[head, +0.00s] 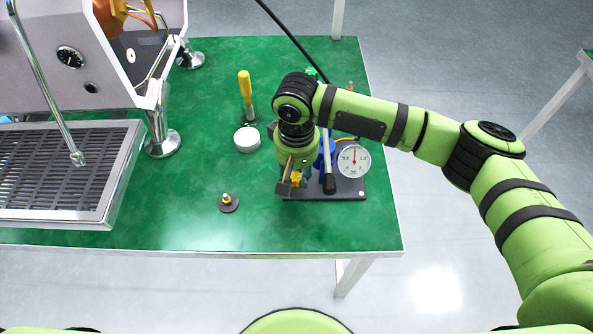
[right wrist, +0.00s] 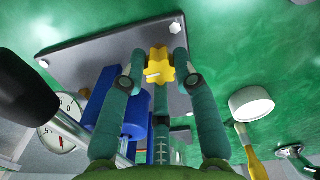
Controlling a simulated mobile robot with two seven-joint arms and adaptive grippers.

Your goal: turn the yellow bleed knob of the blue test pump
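The blue test pump (head: 328,150) stands on a dark base plate (head: 348,187) at the right side of the green table, partly hidden by my right arm. Its yellow bleed knob (right wrist: 160,66) is a small lobed knob in the right wrist view; it also shows low beside my gripper in the head view (head: 296,178). My right gripper (right wrist: 159,58) points down at the knob, with its teal fingertips on both sides of it. The fingertips appear to touch the knob's sides. The pump's blue body (right wrist: 118,112) is beside the fingers. My left gripper is out of view.
A black-ended lever (head: 329,182) and a white dial gauge (head: 353,160) are close to my right gripper. The espresso machine (head: 75,70) fills the far left.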

